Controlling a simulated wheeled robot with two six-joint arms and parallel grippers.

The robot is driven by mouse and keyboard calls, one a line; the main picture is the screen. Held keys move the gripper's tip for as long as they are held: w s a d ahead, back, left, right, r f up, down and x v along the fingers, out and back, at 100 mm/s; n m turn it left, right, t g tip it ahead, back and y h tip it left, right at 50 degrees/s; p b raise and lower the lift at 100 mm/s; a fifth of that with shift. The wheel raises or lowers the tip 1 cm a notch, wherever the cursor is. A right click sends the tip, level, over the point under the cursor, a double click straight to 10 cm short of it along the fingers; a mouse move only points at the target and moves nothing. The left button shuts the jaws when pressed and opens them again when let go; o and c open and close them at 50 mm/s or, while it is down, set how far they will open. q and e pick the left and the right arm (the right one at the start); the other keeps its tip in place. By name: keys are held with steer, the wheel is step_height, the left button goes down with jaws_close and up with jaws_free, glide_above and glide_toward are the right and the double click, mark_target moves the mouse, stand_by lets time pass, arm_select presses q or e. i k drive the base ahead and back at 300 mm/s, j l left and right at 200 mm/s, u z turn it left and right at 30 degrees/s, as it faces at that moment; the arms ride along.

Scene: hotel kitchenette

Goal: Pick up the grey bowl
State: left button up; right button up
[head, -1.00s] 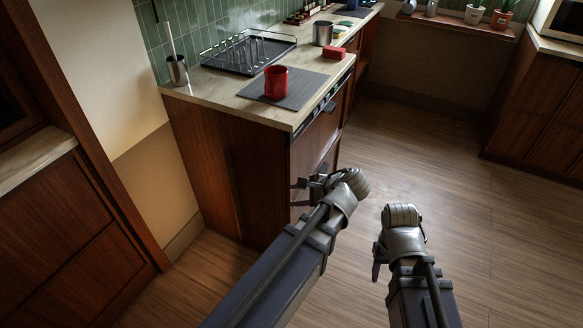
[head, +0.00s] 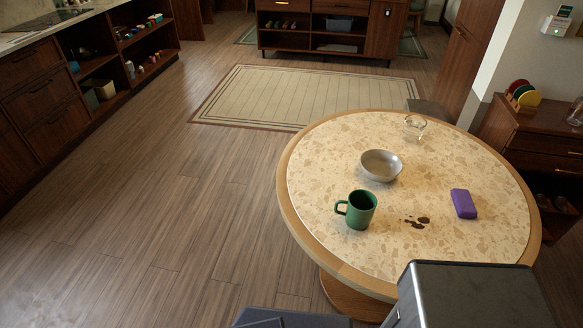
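The grey bowl (head: 381,166) sits upright on the round table (head: 300,222), left of the table's middle in the head view. It looks empty. A green mug (head: 357,210) stands in front of it, a little to the left. A clear glass item (head: 414,126) stands behind it to the right. Neither of my grippers is in view.
A dark grey box-like shape (head: 475,295) is at the bottom right. Wooden floor (head: 170,200) is clear on the left, with a rug (head: 300,95) behind the table.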

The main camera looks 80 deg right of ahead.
mark_target(380, 166)
steer(key=i+j+z, duration=0.1)
steer(key=j, duration=0.2)
steer(key=i+j, duration=0.15)
steer(key=j, duration=0.15)
steer(key=z, duration=3.55)
steer(key=i+j+z, duration=0.15)
steer(key=z, duration=0.15)
